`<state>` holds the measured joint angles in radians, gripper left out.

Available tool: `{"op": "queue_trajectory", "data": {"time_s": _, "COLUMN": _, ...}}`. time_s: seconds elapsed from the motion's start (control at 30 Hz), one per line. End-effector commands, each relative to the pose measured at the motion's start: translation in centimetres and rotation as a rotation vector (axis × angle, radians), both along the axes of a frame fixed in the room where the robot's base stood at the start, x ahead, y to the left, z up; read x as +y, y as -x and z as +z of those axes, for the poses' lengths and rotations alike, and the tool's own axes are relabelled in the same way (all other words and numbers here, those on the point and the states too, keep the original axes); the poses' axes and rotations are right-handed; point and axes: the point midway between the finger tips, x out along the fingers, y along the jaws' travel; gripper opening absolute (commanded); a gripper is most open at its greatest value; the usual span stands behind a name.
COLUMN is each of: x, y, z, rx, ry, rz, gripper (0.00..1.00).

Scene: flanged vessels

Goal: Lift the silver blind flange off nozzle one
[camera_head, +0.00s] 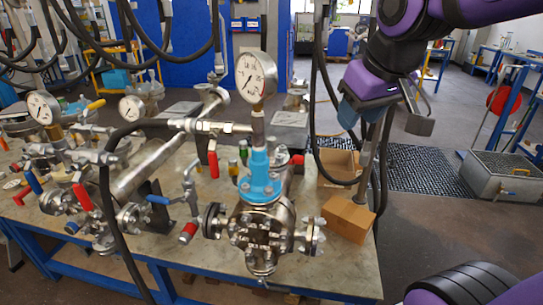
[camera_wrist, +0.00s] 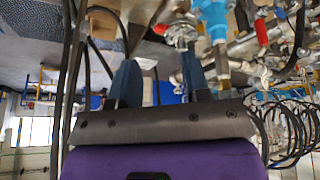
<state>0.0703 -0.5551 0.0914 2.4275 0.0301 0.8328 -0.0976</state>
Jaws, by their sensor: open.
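A silver flanged vessel (camera_head: 262,230) stands at the front of the bench. It has bolted flanges around it: a left flange (camera_head: 213,220), a right flange (camera_head: 312,237) and a lower one (camera_head: 262,264). No nozzle number is readable, so I cannot tell which is nozzle one. My gripper (camera_head: 364,112) hangs at the upper right, above and apart from the vessel. In the wrist view, which looks upside down, my gripper (camera_wrist: 160,82) has its two blue-grey fingers apart with nothing between them. A silver flanged part (camera_wrist: 181,34) shows beyond the fingers.
A blue fitting (camera_head: 261,176) with a pressure gauge (camera_head: 256,76) rises from the vessel. A cardboard box (camera_head: 349,218) stands to its right. Black hoses (camera_head: 322,100) hang close to my gripper. A red-handled valve (camera_head: 212,160) and pipework crowd the left.

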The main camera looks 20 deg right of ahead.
Motion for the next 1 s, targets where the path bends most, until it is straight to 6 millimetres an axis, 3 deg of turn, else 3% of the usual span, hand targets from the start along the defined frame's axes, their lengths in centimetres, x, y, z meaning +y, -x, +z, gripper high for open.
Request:
{"op": "queue_trajectory", "data": {"time_s": 0.47, "x": 1.8, "y": -12.2, "z": -2.5, "rx": 0.046, "ry": 0.029, "rz": 0.154, "gripper": 0.43}}
{"op": "queue_trajectory", "data": {"time_s": 0.8, "x": 2.6, "y": -20.4, "z": -6.4, "rx": 0.06, "ry": -0.003, "rz": 0.261, "gripper": 0.43}}
{"op": "queue_trajectory", "data": {"time_s": 1.0, "x": 3.0, "y": -24.2, "z": -8.8, "rx": 0.059, "ry": -0.032, "rz": 0.309, "gripper": 0.43}}
